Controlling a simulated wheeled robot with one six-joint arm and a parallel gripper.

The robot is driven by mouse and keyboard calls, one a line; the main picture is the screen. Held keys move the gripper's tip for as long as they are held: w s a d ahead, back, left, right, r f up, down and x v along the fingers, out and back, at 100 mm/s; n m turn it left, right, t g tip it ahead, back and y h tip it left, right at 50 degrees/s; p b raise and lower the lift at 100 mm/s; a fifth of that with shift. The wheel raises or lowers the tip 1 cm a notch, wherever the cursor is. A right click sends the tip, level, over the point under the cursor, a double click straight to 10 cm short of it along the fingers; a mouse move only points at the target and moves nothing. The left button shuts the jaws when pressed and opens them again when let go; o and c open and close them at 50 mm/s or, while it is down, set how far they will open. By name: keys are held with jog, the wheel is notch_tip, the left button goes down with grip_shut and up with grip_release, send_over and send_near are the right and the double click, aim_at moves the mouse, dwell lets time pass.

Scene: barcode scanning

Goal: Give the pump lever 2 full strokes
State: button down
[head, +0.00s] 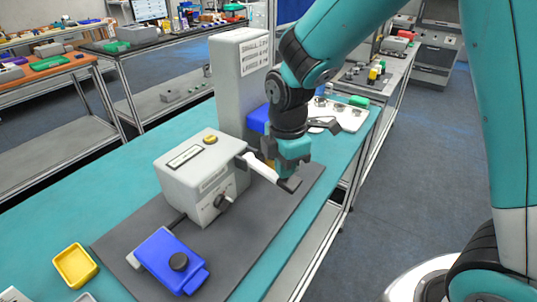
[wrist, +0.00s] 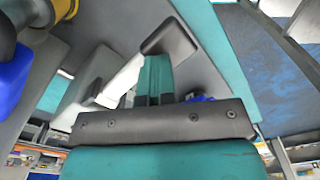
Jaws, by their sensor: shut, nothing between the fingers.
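The pump is a light grey box (head: 183,181) on a dark mat, with a yellow button on top and a dark knob in front. Its white lever (head: 263,169) reaches out from the right side, slopes slightly down, and ends in a dark grip (head: 289,184). My teal gripper (head: 290,170) is shut and empty, right at the lever's outer part. In the wrist view the shut fingers (wrist: 154,75) lie close beside the lever (wrist: 125,76) and its dark grip (wrist: 170,42). I cannot tell whether they touch it.
A blue device (head: 168,258) with a black knob lies in front of the pump. A yellow tray (head: 75,266) is at the left. A tall grey column (head: 238,85) stands behind. The dark mat (head: 265,222) is clear at the right front.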

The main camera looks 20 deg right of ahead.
notch_tip(320, 180, up, 8)
jog(key=p, duration=0.6)
jog(key=shift+p, duration=0.35)
jog(key=shift+f+b, duration=3.1)
jog(key=shift+f, duration=1.25)
jog(key=shift+r, duration=0.2)
notch_tip(320, 180, up, 8)
jog(key=p, duration=0.7)
jog(key=shift+r+p, duration=0.15)
jog(key=shift+p, duration=0.15)
